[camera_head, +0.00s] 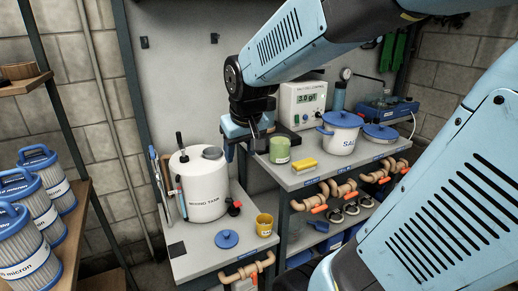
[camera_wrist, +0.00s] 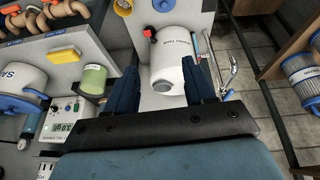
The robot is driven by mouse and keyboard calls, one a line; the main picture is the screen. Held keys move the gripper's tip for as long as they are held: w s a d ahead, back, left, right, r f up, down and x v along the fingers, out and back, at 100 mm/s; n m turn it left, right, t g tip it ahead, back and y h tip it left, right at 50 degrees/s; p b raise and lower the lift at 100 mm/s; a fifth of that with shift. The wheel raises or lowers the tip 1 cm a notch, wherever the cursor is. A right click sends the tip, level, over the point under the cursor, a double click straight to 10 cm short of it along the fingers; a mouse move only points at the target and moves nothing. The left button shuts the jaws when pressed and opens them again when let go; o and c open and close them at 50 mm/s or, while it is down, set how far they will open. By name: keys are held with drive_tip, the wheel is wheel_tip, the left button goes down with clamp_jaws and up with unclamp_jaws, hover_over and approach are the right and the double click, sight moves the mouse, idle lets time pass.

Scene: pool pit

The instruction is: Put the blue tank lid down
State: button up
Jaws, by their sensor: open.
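The blue tank lid (camera_head: 227,239), a small round disc with a knob, lies on the lower grey bench in front of the white dosing tank (camera_head: 205,192). In the wrist view the lid (camera_wrist: 162,5) shows at the top edge, beyond the tank (camera_wrist: 178,55). The tank's round top opening (camera_head: 212,153) is uncovered. My gripper (camera_head: 248,150) is open and empty, above and to the right of the tank in the head view. In the wrist view its dark fingers (camera_wrist: 160,85) are spread, with the tank seen between them.
A yellow cup (camera_head: 264,225) stands right of the lid. The higher bench holds a green tin (camera_head: 280,150), a yellow sponge (camera_head: 304,164), a white salt pot (camera_head: 340,138) and a control box (camera_head: 302,103). Blue-capped filter cartridges (camera_head: 45,190) stand on the left shelf. Orange-handled pipes line the bench front.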

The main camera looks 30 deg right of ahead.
drive_tip(key=s+r+t, duration=0.1)
drive_tip(key=s+r, duration=0.4)
drive_tip(key=s, duration=0.5)
drive_tip(key=shift+m, duration=0.3)
drive_tip(key=shift+s+a, duration=0.1)
drive_tip(key=shift+c, duration=0.5)
drive_tip(key=shift+c, duration=0.6)
